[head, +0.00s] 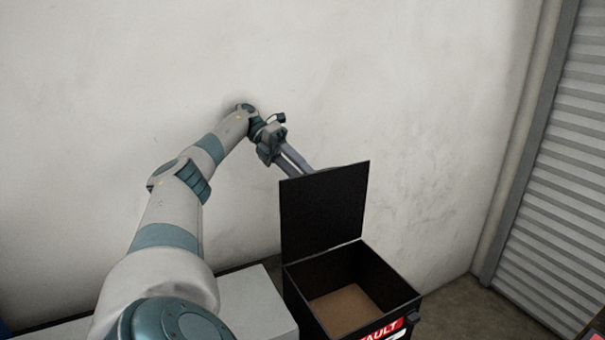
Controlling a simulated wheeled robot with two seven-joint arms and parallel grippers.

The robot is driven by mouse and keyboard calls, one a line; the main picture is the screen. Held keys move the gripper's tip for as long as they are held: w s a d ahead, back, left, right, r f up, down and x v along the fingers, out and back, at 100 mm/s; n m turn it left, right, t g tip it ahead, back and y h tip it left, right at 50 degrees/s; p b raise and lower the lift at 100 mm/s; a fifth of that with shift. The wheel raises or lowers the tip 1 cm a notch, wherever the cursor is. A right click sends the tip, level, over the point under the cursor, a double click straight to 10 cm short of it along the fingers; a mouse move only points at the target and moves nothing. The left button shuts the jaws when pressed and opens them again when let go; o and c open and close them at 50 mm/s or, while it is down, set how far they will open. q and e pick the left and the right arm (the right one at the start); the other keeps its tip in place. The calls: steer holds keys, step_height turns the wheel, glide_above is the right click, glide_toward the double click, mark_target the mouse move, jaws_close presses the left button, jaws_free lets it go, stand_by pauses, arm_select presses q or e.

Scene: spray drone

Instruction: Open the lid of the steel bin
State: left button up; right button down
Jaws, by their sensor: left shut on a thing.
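The steel bin (390,289) is a dark, box-shaped bin with a red and white label on its front, right of centre at the bottom of the head view. Its lid (324,212) stands upright at the back edge, so the inside and its brown floor show. My left gripper (302,168) is at the lid's top left, behind it. Its fingers are shut on the lid, though their tips are partly hidden by the lid. My right gripper is not in view.
A light grey box-like surface (255,303) stands just left of the bin. A pale wall (420,120) rises close behind the bin and my left arm. A ribbed shutter (565,180) is at the right. Bare floor (460,310) shows right of the bin.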

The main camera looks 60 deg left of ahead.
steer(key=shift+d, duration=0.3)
arm_select(q)
steer(key=shift+r, duration=0.1)
